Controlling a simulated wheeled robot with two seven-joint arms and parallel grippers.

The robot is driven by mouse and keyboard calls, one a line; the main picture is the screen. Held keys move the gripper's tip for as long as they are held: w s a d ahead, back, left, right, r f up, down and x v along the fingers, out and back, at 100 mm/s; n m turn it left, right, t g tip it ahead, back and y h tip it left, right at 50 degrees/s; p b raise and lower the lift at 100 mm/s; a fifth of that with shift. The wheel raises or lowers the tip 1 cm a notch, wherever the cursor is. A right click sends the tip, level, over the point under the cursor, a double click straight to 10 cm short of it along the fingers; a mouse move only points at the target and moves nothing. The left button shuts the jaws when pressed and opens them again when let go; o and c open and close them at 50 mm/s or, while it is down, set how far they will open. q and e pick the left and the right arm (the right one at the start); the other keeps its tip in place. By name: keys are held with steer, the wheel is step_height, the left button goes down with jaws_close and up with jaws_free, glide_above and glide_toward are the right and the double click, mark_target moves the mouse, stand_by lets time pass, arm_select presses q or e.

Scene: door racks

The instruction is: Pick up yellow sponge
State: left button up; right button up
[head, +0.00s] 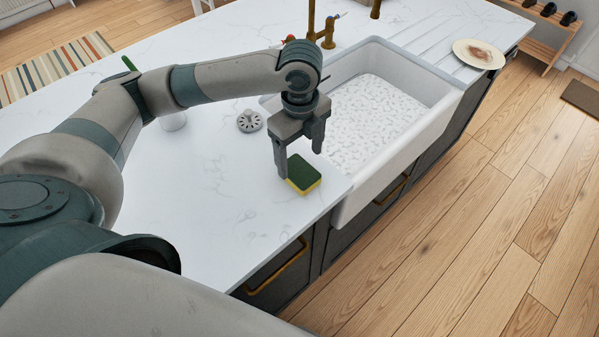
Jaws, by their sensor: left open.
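The yellow sponge (304,174) has a dark green top. It lies flat on the white counter beside the sink's near left corner. My left gripper (299,162) points down over it with its fingers apart. One finger reaches down at the sponge's left edge; the other is above its far right side. I cannot tell whether either finger touches the sponge. My right gripper is not in view.
The white sink (372,105) is right of the sponge. A brass faucet (318,30) stands behind it. A dirty plate (478,53) sits at the far right of the counter. A round grey drain piece (249,121) lies left of the gripper. The near counter is clear.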

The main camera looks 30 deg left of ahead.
mark_target(299, 170)
arm_select(q)
steer(key=shift+s+f+p, duration=0.1)
steer(key=shift+f+p, duration=0.3)
steer(key=shift+f, duration=0.1)
step_height(299, 170, down, 3)
steer(key=shift+a+f+p, duration=0.1)
steer(key=shift+p, duration=0.55)
steer(key=shift+f, duration=0.5)
steer(key=c, duration=1.1)
